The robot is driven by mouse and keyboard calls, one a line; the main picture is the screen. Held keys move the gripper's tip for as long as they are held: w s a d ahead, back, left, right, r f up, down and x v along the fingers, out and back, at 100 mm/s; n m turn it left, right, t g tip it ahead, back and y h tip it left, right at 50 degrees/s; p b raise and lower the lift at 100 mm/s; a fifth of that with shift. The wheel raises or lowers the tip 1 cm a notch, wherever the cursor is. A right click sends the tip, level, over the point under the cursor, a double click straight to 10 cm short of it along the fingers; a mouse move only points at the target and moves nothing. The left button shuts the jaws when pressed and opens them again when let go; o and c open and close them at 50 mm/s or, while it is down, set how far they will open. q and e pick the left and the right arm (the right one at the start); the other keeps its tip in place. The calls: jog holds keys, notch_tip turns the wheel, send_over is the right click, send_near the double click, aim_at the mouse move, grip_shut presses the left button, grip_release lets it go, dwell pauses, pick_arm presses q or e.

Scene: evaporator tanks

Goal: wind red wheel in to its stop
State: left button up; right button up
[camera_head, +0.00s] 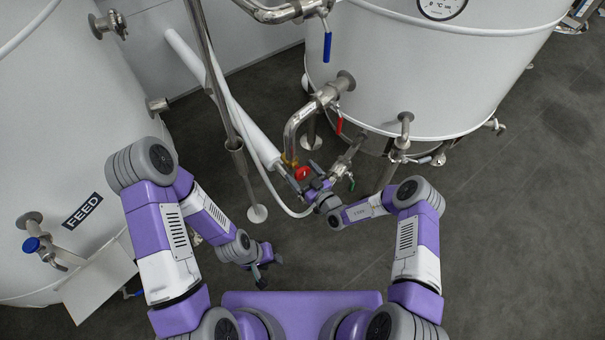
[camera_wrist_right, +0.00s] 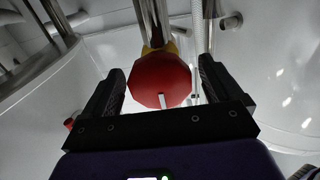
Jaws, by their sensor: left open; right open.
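The red wheel (camera_head: 302,173) sits on a yellow-bodied valve on the steel pipework between the two tanks. In the right wrist view the red wheel (camera_wrist_right: 159,82) is a faceted disc with a pale mark on its lower face. My right gripper (camera_head: 303,187) is open at the wheel. In the wrist view the right gripper's fingers (camera_wrist_right: 160,88) stand on either side of the wheel, with a visible gap on each side. My left gripper (camera_head: 268,273) is open and empty, low and away from the wheel.
The FEED tank (camera_head: 60,130) stands at left and a large white tank (camera_head: 420,70) at upper right. A white hose (camera_head: 262,165) and a vertical steel pipe (camera_head: 222,100) pass close left of the wheel. A red-handled valve (camera_head: 339,125) is nearby. Open floor (camera_head: 500,250) lies at right.

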jog(key=c, duration=1)
